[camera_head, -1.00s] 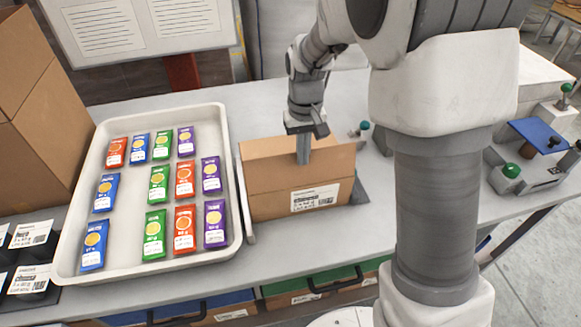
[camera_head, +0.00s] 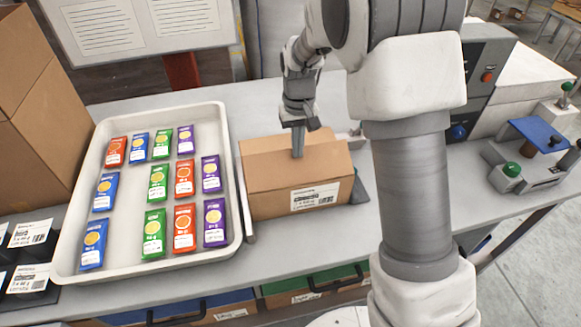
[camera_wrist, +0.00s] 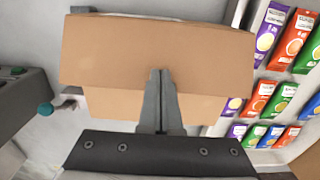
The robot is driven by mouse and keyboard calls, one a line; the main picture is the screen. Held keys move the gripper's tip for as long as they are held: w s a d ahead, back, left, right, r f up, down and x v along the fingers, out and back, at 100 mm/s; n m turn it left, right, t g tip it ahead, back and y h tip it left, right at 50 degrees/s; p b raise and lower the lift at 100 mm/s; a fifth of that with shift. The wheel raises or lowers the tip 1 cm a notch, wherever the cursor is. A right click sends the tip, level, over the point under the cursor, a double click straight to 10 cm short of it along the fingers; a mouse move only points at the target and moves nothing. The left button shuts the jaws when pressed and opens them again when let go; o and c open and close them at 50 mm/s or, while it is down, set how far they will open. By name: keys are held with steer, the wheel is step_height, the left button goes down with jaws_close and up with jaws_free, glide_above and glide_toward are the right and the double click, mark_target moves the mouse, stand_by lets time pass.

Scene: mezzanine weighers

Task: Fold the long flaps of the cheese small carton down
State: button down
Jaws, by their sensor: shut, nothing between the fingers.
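The cheese small carton (camera_head: 268,199) stands on the bench right of the tray, with a white label on its front. Its near long flap (camera_head: 275,173) slopes up and inward from the front top edge. This flap also shows as the large brown panel in the wrist view (camera_wrist: 150,45). The far long flap (camera_wrist: 110,103) lies behind and partly under it. My gripper (camera_head: 298,155) is shut and empty, pointing down over the carton top. In the wrist view its fingertips (camera_wrist: 160,73) overlap the near flap's edge; I cannot tell whether they touch.
A white tray (camera_head: 128,255) of colourful packets stands close left of the carton. A taller cardboard box (camera_head: 35,120) stands at far left, with dark labelled trays (camera_head: 25,285) before it. A device with a green knob (camera_head: 512,170) sits at right.

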steer(key=shift+w+f, duration=0.3)
steer(key=shift+w, duration=0.05)
steer(key=shift+w+a+f+b, duration=0.1)
steer(key=shift+w+f+b, duration=0.25)
steer(key=shift+f, duration=0.2)
steer(key=shift+w+a+f+b, duration=0.1)
steer(key=shift+w+f+b, duration=0.15)
steer(key=shift+f, duration=0.5)
step_height(320, 180, up, 8)
steer(key=p, duration=0.5)
steer(key=shift+r+p, duration=0.25)
steer(key=shift+p, duration=0.1)
